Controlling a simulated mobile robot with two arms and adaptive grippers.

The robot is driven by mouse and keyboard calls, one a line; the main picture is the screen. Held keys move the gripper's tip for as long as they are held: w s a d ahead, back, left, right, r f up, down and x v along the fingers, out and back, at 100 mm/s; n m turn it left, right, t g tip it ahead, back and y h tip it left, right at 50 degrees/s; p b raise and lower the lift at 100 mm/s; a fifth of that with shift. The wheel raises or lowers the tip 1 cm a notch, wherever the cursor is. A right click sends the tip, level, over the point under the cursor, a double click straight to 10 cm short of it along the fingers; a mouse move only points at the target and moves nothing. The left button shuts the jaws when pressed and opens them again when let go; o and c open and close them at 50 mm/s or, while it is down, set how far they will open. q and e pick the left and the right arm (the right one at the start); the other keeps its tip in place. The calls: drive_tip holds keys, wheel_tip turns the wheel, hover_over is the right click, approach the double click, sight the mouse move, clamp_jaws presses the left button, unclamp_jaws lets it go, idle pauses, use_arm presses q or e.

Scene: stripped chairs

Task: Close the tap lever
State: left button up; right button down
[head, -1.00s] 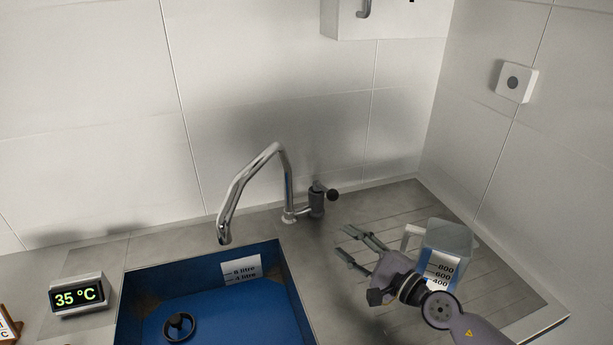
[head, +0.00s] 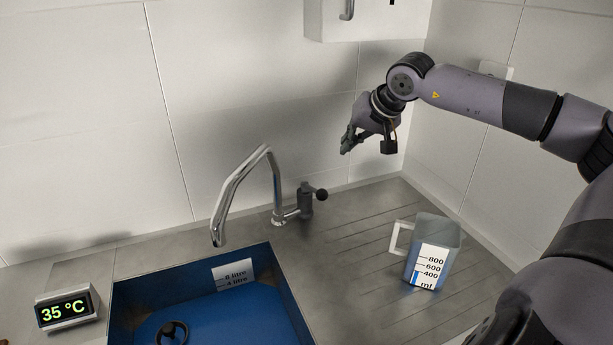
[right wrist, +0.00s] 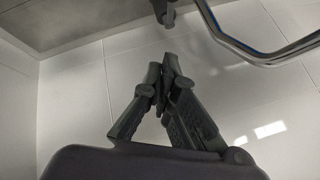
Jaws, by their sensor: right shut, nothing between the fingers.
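The tap (head: 240,185) has a curved chrome spout that hangs over the blue sink. Its grey valve body (head: 306,200) stands to the right of the spout's foot, and the lever with a dark round knob (head: 321,194) points to the right. My right gripper (head: 345,150) is shut and empty, raised above and to the right of the lever, apart from it. In the right wrist view the shut fingers (right wrist: 164,62) point toward the valve body (right wrist: 163,10), with the chrome spout (right wrist: 240,45) to the right. My left gripper is not in view.
The blue sink (head: 210,310) holds a dark round plug (head: 172,333). A display (head: 67,308) reads 35 °C. A wall cabinet (head: 375,18) hangs above.

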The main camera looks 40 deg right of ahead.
drive_tip(key=p, duration=0.4)
approach(313, 190)
drive_tip(key=shift+w+d+f, duration=1.05)
drive_tip(key=shift+d+f, duration=0.1)
drive_tip(key=shift+d, duration=0.15)
drive_tip(key=shift+d+f, duration=0.1)
